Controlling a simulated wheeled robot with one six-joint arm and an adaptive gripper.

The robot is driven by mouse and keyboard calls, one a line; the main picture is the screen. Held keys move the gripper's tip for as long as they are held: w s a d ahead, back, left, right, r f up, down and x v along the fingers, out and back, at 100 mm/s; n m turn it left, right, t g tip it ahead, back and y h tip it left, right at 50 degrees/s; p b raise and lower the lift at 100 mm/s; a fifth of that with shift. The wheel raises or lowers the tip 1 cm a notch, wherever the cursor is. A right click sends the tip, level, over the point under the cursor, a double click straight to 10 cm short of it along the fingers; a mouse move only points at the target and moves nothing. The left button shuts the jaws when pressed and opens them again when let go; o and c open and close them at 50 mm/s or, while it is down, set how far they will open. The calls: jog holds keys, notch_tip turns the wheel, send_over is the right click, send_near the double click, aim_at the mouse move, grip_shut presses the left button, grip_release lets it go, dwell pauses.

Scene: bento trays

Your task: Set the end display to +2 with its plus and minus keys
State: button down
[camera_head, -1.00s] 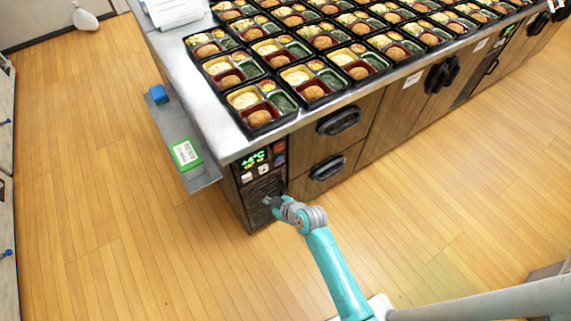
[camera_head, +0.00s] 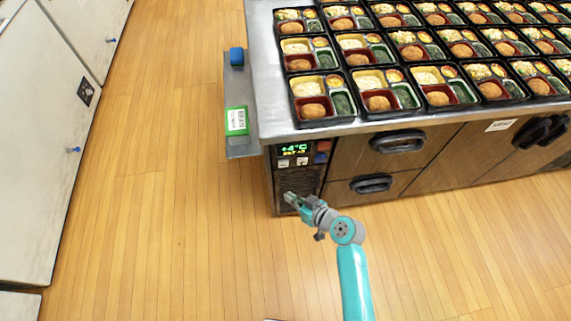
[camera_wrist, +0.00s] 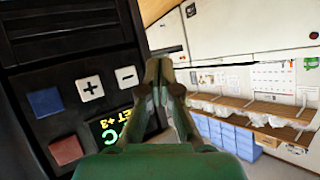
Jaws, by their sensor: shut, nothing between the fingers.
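The end display (camera_head: 294,149) on the counter's end panel reads +4°C, with a smaller line that seems to read SET +3. It also shows partly in the wrist view (camera_wrist: 106,130), tilted and partly hidden by my gripper. The white plus key (camera_wrist: 89,88) and white minus key (camera_wrist: 126,76) sit side by side beneath the display; in the head view the minus key (camera_head: 284,163) is left of the plus key (camera_head: 302,161). My gripper (camera_head: 289,197) is shut and empty, in front of the dark grille below the keys. In the wrist view its fingertips (camera_wrist: 158,64) appear right of the minus key, apparently apart from it.
A blue button (camera_wrist: 45,102) and a red button (camera_wrist: 66,150) sit beside the keys. A side shelf (camera_head: 240,90) with a green-edged label juts out left. Bento trays (camera_head: 323,121) cover the countertop. Drawer handles (camera_head: 371,184) protrude at right. The floor at left is clear.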

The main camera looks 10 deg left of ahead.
send_near(280, 167)
jog(key=shift+s+f+x, duration=0.15)
jog(key=shift+s+x, duration=0.05)
jog(key=shift+x, duration=0.75)
jog(key=shift+s+f+x, duration=0.15)
jog(key=shift+x, duration=0.8)
jog(key=shift+s+f+x, duration=0.15)
jog(key=shift+s+x, duration=0.05)
jog(key=shift+x, duration=0.75)
jog(key=shift+w+a, duration=0.1)
jog(key=shift+a, duration=0.05)
jog(key=shift+w, duration=0.3)
jog(key=shift+w+a+r, duration=0.1)
jog(key=shift+w+a, duration=0.1)
jog(key=shift+w, duration=0.25)
jog(key=shift+s, duration=0.1)
jog(key=shift+s+d, duration=0.25)
jog(key=shift+s, duration=0.55)
jog(key=shift+s+d, duration=0.25)
jog(key=shift+s, duration=0.55)
jog(key=shift+s+d, duration=0.25)
jog(key=shift+s, duration=0.55)
jog(key=shift+s+d, duration=0.2)
jog(key=shift+s, duration=0.6)
